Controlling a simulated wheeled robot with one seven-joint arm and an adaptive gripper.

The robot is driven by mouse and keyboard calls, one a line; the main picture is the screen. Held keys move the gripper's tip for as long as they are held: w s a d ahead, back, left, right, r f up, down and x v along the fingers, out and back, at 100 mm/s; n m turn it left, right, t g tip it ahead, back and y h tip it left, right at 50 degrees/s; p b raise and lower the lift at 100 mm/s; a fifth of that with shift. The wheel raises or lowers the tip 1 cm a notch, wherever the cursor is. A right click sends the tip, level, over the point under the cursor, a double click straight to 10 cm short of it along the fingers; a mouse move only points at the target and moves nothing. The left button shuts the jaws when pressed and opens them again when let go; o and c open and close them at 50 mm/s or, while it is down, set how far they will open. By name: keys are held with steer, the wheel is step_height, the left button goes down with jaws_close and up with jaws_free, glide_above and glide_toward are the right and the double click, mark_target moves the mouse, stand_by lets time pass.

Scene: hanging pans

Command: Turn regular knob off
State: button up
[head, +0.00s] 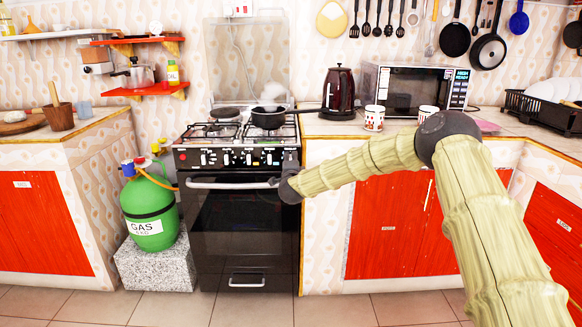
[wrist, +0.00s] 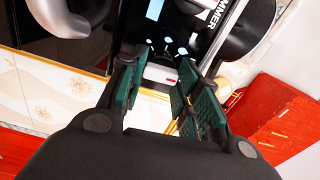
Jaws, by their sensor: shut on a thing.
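The black stove (head: 243,235) stands against the back wall with a row of small light and red knobs (head: 226,158) along its front panel. My gripper (head: 290,163) is at the right end of that panel and covers that part of it. In the wrist view, the green-padded fingers of my gripper (wrist: 160,80) are shut on a small pale knob (wrist: 162,73) between their tips. White printed lettering shows on the dark panel just beyond. The knob's turn angle is hard to tell.
The silver oven handle (head: 232,184) runs below the knobs, close left of my gripper. A black pan (head: 268,118) sits on the stove top. A green gas bottle (head: 150,212) stands left. A counter with a kettle (head: 338,92) and microwave (head: 410,90) is right.

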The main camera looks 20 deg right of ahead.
steer(key=shift+d+f+m, duration=0.1)
steer(key=shift+m, duration=0.5)
steer(key=o, duration=1)
steer(key=shift+d, duration=0.15)
steer(key=shift+a, duration=0.2)
steer(key=shift+s, duration=0.1)
steer(key=v, duration=1.2)
